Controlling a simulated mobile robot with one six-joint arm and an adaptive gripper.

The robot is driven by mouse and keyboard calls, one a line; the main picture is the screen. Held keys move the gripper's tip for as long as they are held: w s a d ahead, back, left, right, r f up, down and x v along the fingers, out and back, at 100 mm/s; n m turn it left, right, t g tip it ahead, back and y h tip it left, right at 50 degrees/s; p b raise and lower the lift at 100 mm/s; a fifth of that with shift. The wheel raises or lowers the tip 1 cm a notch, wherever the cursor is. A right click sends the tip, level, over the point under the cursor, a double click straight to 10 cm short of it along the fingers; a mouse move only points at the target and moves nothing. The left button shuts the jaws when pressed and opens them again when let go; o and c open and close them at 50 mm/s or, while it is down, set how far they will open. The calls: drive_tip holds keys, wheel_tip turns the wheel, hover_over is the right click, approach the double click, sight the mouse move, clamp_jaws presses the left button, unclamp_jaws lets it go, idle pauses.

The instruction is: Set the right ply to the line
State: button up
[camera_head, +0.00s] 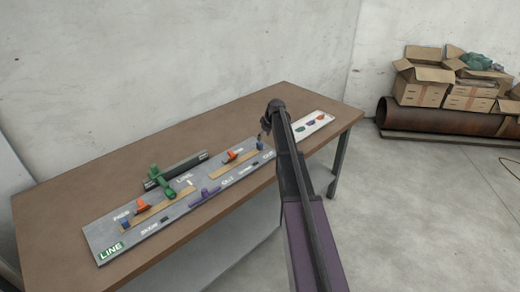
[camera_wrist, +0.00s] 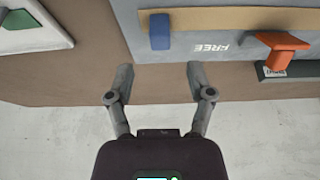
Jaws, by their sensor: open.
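A grey board (camera_head: 150,232) marked LINE at its left end lies on the table. Its right-hand unit has a tan strip (camera_head: 238,160), an orange lever (camera_head: 232,156) and a blue block (camera_head: 259,146). The wrist view shows this strip (camera_wrist: 215,18), the lever (camera_wrist: 283,45), the block (camera_wrist: 160,31) and the word FREE. Which piece is the ply, I cannot tell. My gripper (camera_wrist: 158,74) is open and empty, its fingertips just short of the board's edge in the wrist view. In the head view my arm partly covers the board's right end.
A similar unit with an orange lever (camera_head: 142,208) sits left on the board. A green handle (camera_head: 160,181) with a dark roller and a purple piece (camera_head: 204,197) are nearby. A white plate (camera_head: 325,119) with coloured shapes lies at right. Bare brown table (camera_head: 110,175) surrounds them.

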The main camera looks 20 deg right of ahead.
sight(260, 143)
drive_tip(key=shift+b+x, duration=3.05)
drive_tip(key=shift+x, duration=0.55)
drive_tip(key=shift+f, duration=0.1)
drive_tip(key=shift+s, duration=0.1)
clamp_jaws()
